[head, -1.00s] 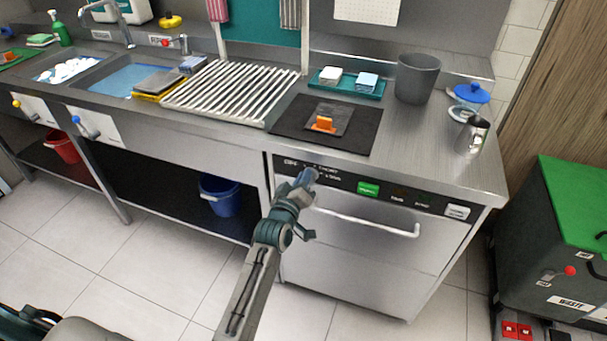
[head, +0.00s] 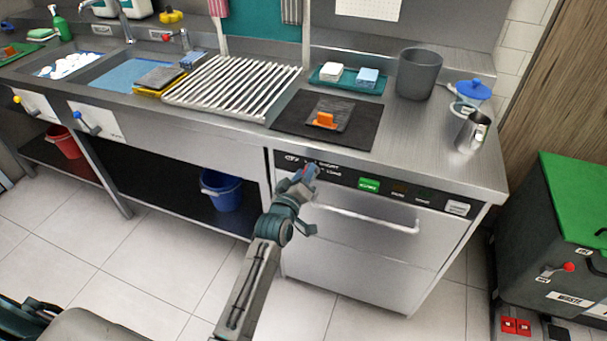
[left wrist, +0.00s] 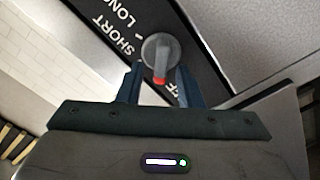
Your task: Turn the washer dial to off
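The washer dial is a grey round knob (left wrist: 160,55) with a red mark on its lower edge in the left wrist view. It sits on the washer's black control strip (head: 340,177), beside the labels SHORT and LONG, with OFF partly hidden by a finger. The red mark lies between SHORT and OFF. My left gripper (left wrist: 160,68) has one dark finger on each side of the dial, close against it with hardly any gap. In the head view my left gripper (head: 304,175) is at the strip's left end and largely hides the dial.
The washer's door handle (head: 365,219) sticks out just below the strip. A green button (head: 369,186) is to the right. The counter above holds a black mat (head: 285,122), a grey bin (head: 419,74) and a metal jug (head: 473,133). The floor in front is clear.

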